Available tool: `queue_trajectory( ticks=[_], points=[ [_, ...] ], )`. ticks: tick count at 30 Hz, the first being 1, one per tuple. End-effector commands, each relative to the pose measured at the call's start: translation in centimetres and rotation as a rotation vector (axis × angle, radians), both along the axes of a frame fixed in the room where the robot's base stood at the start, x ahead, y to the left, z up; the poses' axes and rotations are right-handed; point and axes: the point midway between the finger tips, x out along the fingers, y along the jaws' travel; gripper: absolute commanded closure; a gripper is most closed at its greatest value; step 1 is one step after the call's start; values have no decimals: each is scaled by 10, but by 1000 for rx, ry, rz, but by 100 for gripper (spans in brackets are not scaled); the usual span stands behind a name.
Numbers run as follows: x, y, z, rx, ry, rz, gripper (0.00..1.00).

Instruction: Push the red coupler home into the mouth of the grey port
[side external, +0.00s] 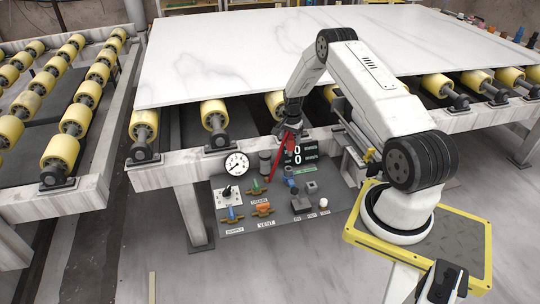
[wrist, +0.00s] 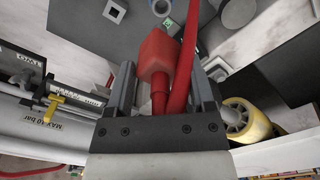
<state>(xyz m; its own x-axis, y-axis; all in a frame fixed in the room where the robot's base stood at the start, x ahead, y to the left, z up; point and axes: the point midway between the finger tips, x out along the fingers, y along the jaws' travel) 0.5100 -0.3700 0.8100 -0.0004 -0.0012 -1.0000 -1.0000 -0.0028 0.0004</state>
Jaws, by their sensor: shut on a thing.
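The red coupler (wrist: 157,55) is between the fingers of my gripper (wrist: 163,75) in the wrist view, its wide end pointing away from the palm. In the side external view my gripper (side external: 288,113) is at the front edge of the slab table, above the control panel, with the red coupler (side external: 289,130) below it. A grey square block with an opening (side external: 310,187), seemingly the grey port, is on the panel, lower and to the right. It also shows at the top of the wrist view (wrist: 114,11). The coupler is apart from it. The coupler's front face is hidden.
A red hose (wrist: 187,45) runs beside the coupler and down to the panel. A white slab (side external: 230,55) lies on rollers behind.

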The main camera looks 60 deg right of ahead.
Motion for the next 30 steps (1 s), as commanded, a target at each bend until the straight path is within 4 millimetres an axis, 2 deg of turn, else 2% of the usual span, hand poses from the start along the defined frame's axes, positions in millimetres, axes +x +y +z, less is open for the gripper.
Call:
queue_trajectory(
  ticks=[17, 30],
  points=[
    [3, 0, 0, -1, -1, 2, 99],
    [3, 0, -22, 0, 0, 2, 99]
  ],
)
